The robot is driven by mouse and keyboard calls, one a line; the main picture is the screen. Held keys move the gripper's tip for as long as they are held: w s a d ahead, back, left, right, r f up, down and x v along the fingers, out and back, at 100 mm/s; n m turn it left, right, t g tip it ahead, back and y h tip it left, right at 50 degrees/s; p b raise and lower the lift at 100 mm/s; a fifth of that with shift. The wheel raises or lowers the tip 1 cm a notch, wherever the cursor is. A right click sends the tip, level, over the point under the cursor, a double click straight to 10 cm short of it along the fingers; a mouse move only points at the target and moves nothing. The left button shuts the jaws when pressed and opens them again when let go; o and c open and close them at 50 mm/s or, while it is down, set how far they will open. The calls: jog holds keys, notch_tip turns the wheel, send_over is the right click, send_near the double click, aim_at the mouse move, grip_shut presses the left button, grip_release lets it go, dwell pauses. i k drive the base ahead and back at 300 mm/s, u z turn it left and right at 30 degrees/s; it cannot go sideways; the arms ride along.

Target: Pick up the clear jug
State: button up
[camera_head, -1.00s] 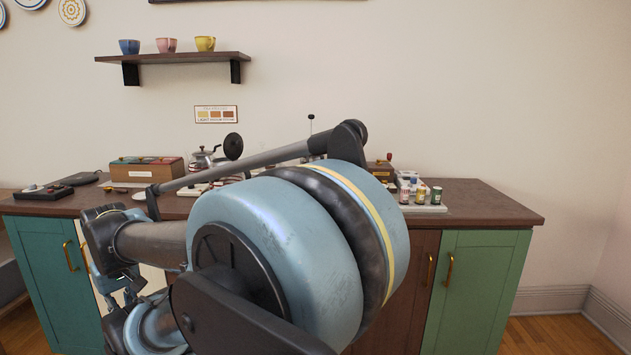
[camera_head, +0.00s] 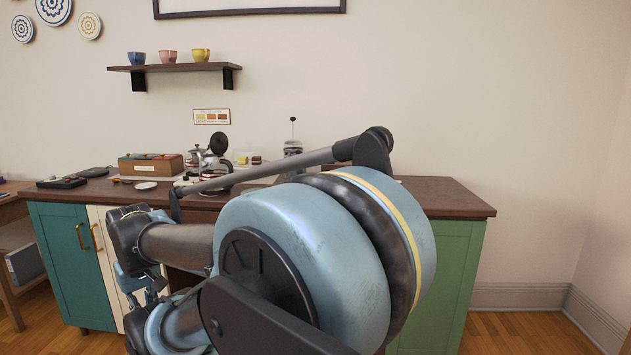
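I cannot clearly make out a clear jug; my arm covers much of the worktop (camera_head: 455,197). A pot with a raised dark round lid (camera_head: 218,144) stands left of centre on the worktop, partly behind my arm. A glass-looking vessel with a thin plunger rod and knob (camera_head: 293,147) stands farther right, its lower part hidden by my arm. My gripper (camera_head: 143,290) hangs low at the left, in front of the cabinet doors and below the worktop edge. It is small and partly hidden by my own links, so its fingers cannot be read.
A wooden box (camera_head: 150,166), a dark tray (camera_head: 62,183) and a small white dish (camera_head: 146,186) lie on the worktop's left. A wall shelf (camera_head: 175,68) holds three cups. The worktop's right end is bare. Wooden floor shows at right.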

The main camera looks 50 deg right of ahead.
aim_at(288, 175)
jog(key=u, duration=0.05)
jog(key=k, duration=1)
jog(key=z, duration=1.65)
jog(key=i, duration=1)
jog(key=z, duration=0.05)
